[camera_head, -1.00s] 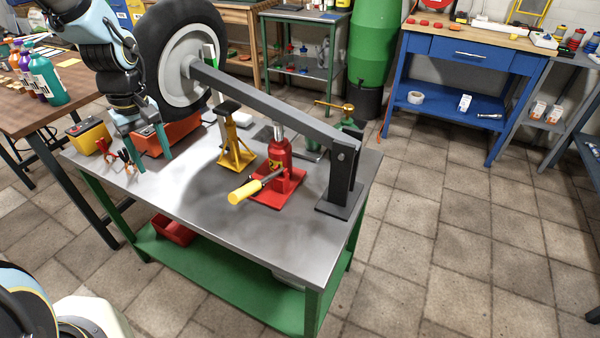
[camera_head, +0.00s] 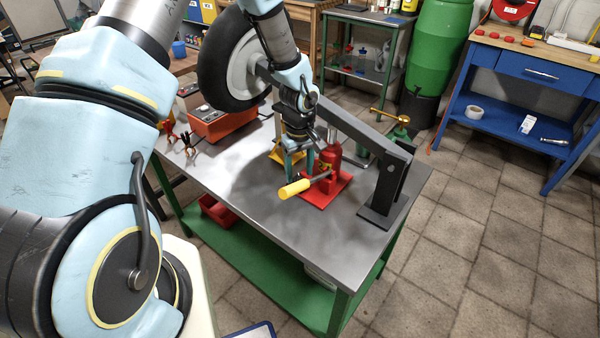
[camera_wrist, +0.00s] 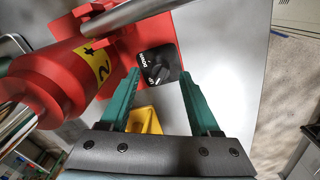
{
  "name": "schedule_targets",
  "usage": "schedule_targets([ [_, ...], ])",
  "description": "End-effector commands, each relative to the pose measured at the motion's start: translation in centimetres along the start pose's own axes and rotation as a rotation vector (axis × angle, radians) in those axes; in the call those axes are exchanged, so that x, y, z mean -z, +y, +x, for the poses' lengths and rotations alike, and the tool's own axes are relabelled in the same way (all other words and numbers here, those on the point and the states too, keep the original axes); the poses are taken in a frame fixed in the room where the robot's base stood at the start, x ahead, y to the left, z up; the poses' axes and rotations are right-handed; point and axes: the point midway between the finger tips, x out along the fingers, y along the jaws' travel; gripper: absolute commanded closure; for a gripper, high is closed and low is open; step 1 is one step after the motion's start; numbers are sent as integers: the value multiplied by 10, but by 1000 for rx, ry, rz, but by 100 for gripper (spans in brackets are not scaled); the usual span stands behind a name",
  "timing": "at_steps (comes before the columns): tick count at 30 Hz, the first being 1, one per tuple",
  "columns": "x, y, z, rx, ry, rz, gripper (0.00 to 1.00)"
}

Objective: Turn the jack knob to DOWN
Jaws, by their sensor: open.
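The red bottle jack (camera_head: 331,158) stands on its red base plate on the metal bench. Its handle, with a yellow grip (camera_head: 294,188), sticks out toward the front left. In the wrist view the jack's red body (camera_wrist: 50,78) fills the left side. The black knob plate (camera_wrist: 146,57), marked DOWN and UP, sits beside it; I cannot tell surely which mark the small knob (camera_wrist: 158,73) points to. My gripper (camera_head: 298,178) is open beside the jack. In the wrist view its teal fingertips (camera_wrist: 160,76) lie either side of the knob in the picture; contact is not clear.
A dark lever bar (camera_head: 355,130) runs above the jack from the wheel (camera_head: 228,60) to a black post (camera_head: 385,185). A yellow stand (camera_head: 275,153) is partly hidden behind my gripper. The bench's front surface (camera_head: 265,215) is clear.

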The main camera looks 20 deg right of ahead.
Motion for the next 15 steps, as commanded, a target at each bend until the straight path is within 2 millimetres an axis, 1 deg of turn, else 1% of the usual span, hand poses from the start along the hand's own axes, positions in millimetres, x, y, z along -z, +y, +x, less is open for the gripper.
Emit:
schedule_targets([
  [3,-1,0,12,2,-1,2,37],
  [6,0,0,17,0,0,1,37],
  [15,0,0,19,0,1,1,37],
])
